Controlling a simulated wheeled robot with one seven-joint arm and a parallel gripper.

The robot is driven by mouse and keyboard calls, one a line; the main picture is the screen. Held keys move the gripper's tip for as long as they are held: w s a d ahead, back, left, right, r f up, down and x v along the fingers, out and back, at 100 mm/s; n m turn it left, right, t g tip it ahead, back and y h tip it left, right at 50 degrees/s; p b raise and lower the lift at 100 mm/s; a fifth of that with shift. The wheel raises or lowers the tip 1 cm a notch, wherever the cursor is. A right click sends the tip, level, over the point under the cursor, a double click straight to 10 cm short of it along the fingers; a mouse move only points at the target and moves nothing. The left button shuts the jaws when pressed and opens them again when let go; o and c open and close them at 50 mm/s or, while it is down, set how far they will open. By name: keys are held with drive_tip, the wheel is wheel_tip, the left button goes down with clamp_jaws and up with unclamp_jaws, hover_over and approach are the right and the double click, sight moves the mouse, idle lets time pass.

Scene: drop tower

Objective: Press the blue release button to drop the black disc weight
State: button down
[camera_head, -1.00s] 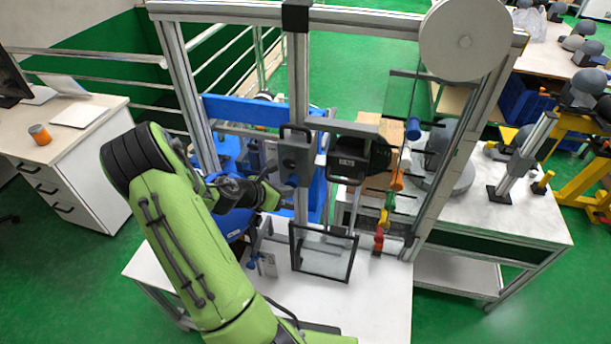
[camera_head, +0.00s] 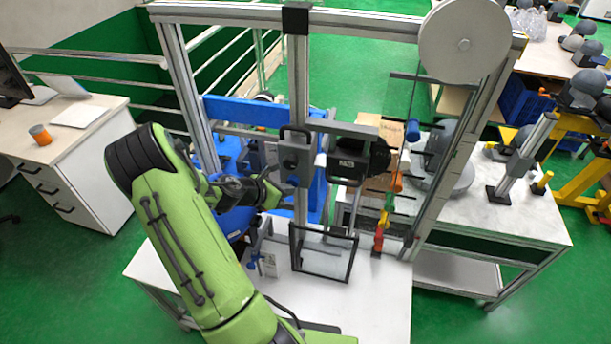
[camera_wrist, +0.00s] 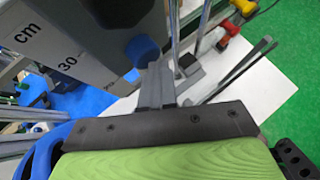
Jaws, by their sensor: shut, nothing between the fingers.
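The blue release button (camera_wrist: 142,50) shows in the wrist view, low on a dark grey housing. My gripper (camera_wrist: 156,72) is shut and empty, with its fingertips right beside the button and partly overlapping it; I cannot tell whether they touch. In the head view my gripper (camera_head: 278,192) is just left of and below the grey housing (camera_head: 295,155) on the upright post, and the button cannot be made out there. The black disc weight (camera_head: 380,157) hangs at the right of the dark carriage block (camera_head: 352,160), still raised above the table.
A clear-walled, black-framed guard (camera_head: 322,255) stands on the white table (camera_head: 375,300) below the carriage. Coloured clamps (camera_head: 384,218) line a rod at the right. The aluminium frame (camera_head: 180,90) and a blue beam (camera_head: 240,110) surround the work area.

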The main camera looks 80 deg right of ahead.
drive_tip(key=shift+s+d+r, duration=0.1)
drive_tip(key=shift+d, duration=0.35)
idle(0.4)
drive_tip(key=shift+a, duration=0.85)
drive_tip(key=a, duration=0.6)
drive_tip(key=shift+w, duration=0.35)
idle(0.4)
